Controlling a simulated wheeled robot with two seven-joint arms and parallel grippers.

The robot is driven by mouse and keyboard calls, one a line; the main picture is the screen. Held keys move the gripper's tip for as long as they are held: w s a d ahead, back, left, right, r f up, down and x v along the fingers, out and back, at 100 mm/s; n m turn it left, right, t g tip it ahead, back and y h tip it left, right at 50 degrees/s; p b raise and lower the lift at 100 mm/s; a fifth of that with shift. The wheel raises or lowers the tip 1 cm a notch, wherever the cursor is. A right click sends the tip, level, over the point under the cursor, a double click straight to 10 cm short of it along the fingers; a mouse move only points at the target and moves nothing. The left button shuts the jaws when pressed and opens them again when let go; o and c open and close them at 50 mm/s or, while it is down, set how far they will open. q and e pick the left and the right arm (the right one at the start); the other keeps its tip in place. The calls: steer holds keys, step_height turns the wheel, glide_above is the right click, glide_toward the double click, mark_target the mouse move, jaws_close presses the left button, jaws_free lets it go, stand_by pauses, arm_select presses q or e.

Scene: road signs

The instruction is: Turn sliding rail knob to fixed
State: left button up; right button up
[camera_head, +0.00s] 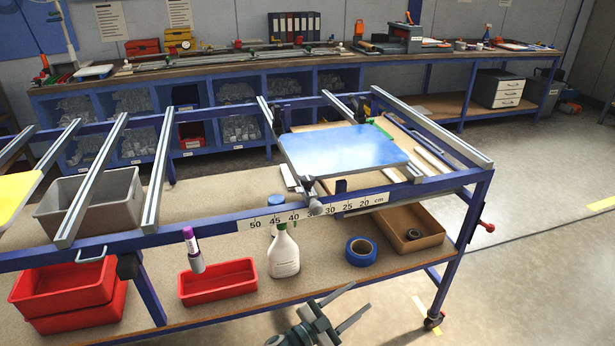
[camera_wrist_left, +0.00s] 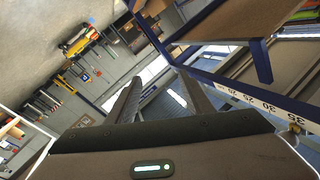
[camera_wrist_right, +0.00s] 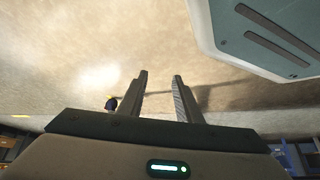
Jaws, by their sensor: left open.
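A small grey knob (camera_head: 316,207) sits on the front blue rail, beside the centimetre scale (camera_head: 270,220), below the near corner of the blue sign panel (camera_head: 340,148). Its exact setting is too small to read. A small knob-like part (camera_wrist_left: 295,128) also shows by the scale at the right of the left wrist view. My left gripper (camera_head: 361,296) is open and empty, in front of and below the front rail, apart from the knob. My right gripper (camera_wrist_right: 161,75) is open and empty in its wrist view, over bare floor; it is outside the head view.
The lower shelf holds a white bottle (camera_head: 284,254), blue tape (camera_head: 361,252), a red tray (camera_head: 218,282) and a cardboard box (camera_head: 408,228). A red handle (camera_head: 487,226) sticks out at the frame's right leg.

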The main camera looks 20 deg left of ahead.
arm_select(q)
steer(key=d+r+m+g+h, duration=0.1)
steer(key=d+r+m+g, duration=0.2)
steer(key=r+m+g, duration=0.35)
steer(key=d+r+m+g+h+b, duration=0.15)
steer(key=d+r+m+g, duration=0.25)
steer(key=r+m, duration=0.55)
steer(key=d+r+m+g+h+p, duration=0.1)
steer(key=d+r+m+g+h, duration=0.15)
steer(key=r+m+g, duration=0.6)
steer(key=w+a+r+n+t+y, duration=0.2)
steer(key=a+r+t+y, duration=0.2)
steer(key=a+r+y, duration=0.4)
steer(key=w+a+r+n+t+y+b, duration=0.1)
steer(key=a+r+t+y, duration=0.3)
steer(key=a+r+y, duration=0.5)
steer(key=w+a+r, duration=0.1)
steer(key=a+r, duration=0.4)
steer(key=a, duration=0.2)
steer(key=shift+w+a+n+b, duration=0.3)
steer(key=shift+w+n, duration=0.05)
steer(key=shift+w, duration=0.05)
arm_select(e)
steer(key=s+d+f, duration=0.1)
steer(key=s+d+g, duration=0.1)
steer(key=shift+d+f+g+h, duration=0.3)
steer(key=shift+d+f+h, duration=0.05)
steer(key=shift+h, duration=0.05)
